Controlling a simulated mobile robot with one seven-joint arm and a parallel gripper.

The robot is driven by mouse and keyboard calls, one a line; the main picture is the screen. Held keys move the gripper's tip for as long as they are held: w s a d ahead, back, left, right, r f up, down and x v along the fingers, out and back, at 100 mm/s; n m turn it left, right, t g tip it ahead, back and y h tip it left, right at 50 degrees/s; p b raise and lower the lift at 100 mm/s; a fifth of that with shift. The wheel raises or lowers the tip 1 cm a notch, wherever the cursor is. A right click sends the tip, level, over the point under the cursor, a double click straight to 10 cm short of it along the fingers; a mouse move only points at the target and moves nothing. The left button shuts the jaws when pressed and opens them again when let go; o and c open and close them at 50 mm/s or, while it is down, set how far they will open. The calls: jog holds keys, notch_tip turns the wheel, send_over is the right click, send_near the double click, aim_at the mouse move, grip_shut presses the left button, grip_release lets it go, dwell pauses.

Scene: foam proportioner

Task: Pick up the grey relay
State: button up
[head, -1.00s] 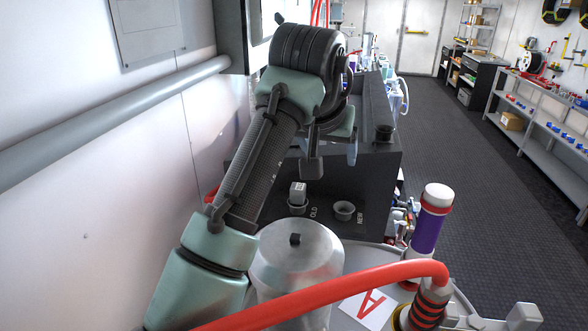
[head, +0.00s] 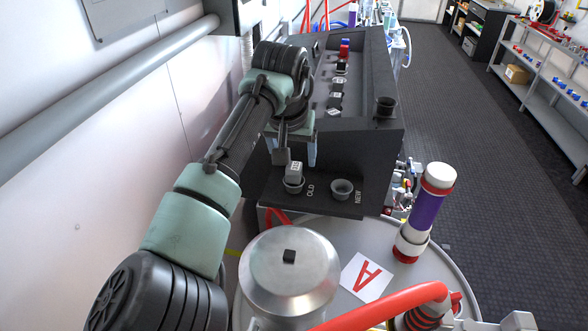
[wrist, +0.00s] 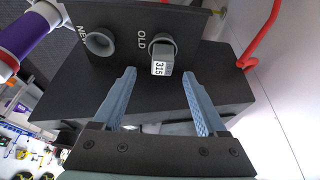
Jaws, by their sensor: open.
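The grey relay (head: 294,169) is a small block with a white label. It sits in the round cup marked OLD (head: 294,187) on the black panel. In the wrist view the relay (wrist: 160,66) shows its label "315" and lies beyond and between my fingertips, not touched by them. My gripper (wrist: 159,82) is open and empty, with blue fingers on either side of the relay's line. In the head view my gripper (head: 296,160) hangs by the relay, above the panel.
The cup marked NEW (head: 342,188) is empty, to the right of OLD. A metal canister (head: 289,275) and a red hose (head: 385,303) are in front.

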aim_at(294, 166)
jog(key=p+x, duration=0.1)
jog(key=x, duration=0.3)
jog(key=shift+w+a+f+p, duration=0.1)
jog(key=shift+a+f+p, duration=0.05)
jog(key=shift+p, duration=0.2)
grip_shut()
